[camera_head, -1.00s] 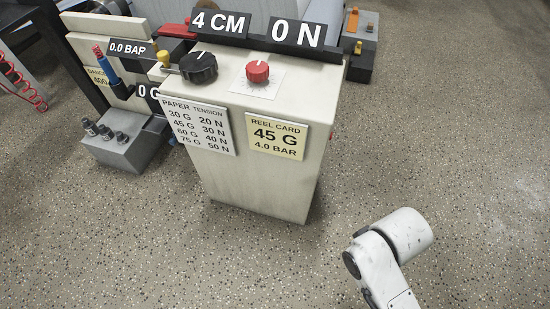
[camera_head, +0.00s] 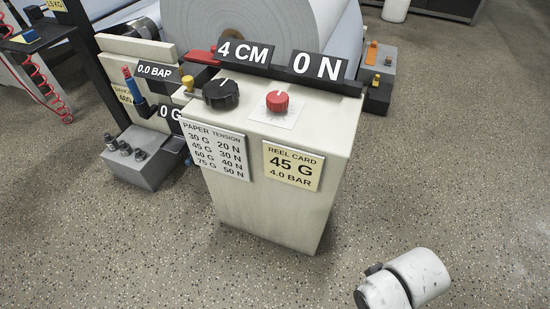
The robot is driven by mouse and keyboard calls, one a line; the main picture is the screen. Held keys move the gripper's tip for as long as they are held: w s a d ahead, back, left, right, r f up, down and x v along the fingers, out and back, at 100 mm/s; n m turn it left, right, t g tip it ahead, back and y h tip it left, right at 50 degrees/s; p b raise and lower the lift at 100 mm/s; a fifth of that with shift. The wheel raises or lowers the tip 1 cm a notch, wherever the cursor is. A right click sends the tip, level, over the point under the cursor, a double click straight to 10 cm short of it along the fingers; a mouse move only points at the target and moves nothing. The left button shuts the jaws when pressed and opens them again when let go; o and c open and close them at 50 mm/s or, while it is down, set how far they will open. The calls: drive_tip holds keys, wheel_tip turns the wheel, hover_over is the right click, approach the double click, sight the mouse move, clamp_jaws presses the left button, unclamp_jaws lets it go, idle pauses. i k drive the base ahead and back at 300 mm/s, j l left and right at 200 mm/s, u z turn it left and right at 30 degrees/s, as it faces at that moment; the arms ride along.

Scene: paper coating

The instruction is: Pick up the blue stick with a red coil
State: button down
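The red coil (camera_head: 52,98) hangs further left and appears as a looped hose. Whether the coil joins the stick cannot be seen. A white, rounded link of my arm shows at the bottom right, far from the stick. My gripper is not in view.
A cream control cabinet (camera_head: 265,205) with a black knob (camera_head: 221,94) and a red knob (camera_head: 277,101) fills the middle. A grey block (camera_head: 143,158) with several knobs sits on the floor at left. A large paper roll (camera_head: 260,25) stands behind. Floor at right is clear.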

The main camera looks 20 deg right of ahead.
sight(129, 80)
drive_tip(key=u, duration=0.2)
drive_tip(key=k+j+z, duration=0.1)
drive_tip(key=j, duration=0.25)
drive_tip(key=k+j+z, duration=0.1)
drive_tip(key=i+j+z, duration=0.25)
drive_tip(key=i+j, duration=0.15)
drive_tip(key=j, duration=0.25)
drive_tip(key=i+j+z, duration=0.1)
drive_tip(key=j, duration=0.25)
drive_tip(key=i+j+z, duration=0.25)
drive_tip(key=i+j, duration=0.15)
drive_tip(key=j, duration=0.35)
drive_tip(key=i+j+z, duration=0.15)
drive_tip(key=j, duration=0.2)
drive_tip(key=i+j+z, duration=0.1)
drive_tip(key=j, duration=0.3)
drive_tip(key=i+j+z, duration=0.15)
drive_tip(key=j, duration=0.25)
